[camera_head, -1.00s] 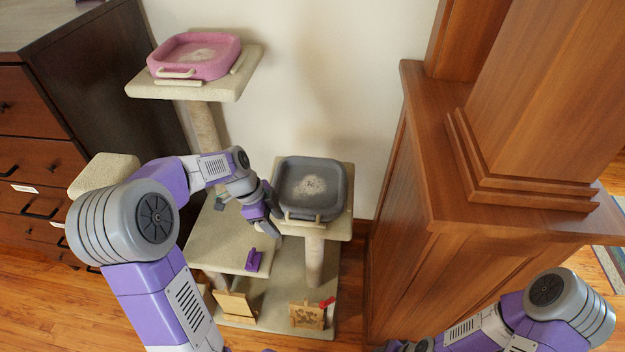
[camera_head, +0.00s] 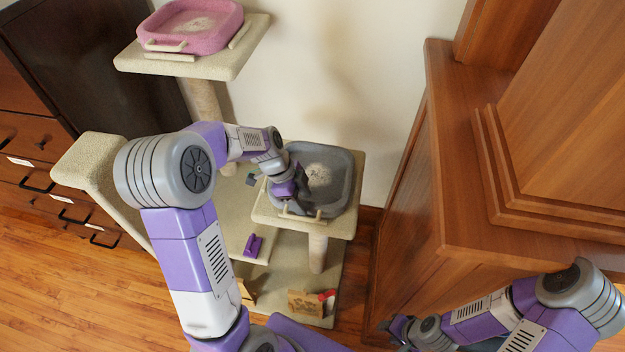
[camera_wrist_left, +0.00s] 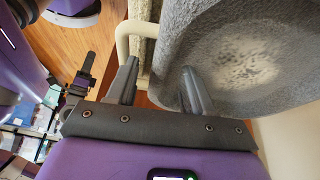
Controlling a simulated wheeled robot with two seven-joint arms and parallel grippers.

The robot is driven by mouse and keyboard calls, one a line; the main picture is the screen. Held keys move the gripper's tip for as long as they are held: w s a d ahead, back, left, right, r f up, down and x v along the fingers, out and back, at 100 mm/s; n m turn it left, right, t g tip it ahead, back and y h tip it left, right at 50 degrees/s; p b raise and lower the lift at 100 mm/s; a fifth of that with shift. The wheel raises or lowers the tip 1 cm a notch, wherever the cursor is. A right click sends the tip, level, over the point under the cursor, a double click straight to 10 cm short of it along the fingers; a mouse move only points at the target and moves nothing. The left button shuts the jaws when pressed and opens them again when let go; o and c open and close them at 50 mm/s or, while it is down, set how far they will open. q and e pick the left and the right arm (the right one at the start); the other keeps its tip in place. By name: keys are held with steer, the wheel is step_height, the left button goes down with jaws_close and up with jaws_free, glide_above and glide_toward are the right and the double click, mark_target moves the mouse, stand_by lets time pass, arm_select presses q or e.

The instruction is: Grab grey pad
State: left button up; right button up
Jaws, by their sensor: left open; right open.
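The grey pad (camera_head: 346,192), a soft dish with a pale worn middle, sits on a low cream platform of the cat tree. My left gripper (camera_head: 292,205) is open at its front left edge, beside the cream handle bar. In the left wrist view, the grey pad (camera_wrist_left: 200,40) fills the upper right. The open fingers of my left gripper (camera_wrist_left: 160,75) point at its rim, with the cream handle (camera_wrist_left: 122,45) near the left finger. I cannot tell whether they touch the pad. My right gripper (camera_head: 392,330) is low at the right, apart from the pad.
A pink pad (camera_head: 205,38) sits on a higher platform (camera_head: 225,65) at the upper left. A wooden cabinet (camera_head: 405,210) stands close on the right. A dark dresser (camera_head: 80,70) is at the left. A purple piece (camera_head: 253,245) lies on a lower shelf.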

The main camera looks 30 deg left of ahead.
arm_select(q)
steer(key=shift+f, duration=0.2)
jaws_close()
steer(key=shift+r, duration=0.1)
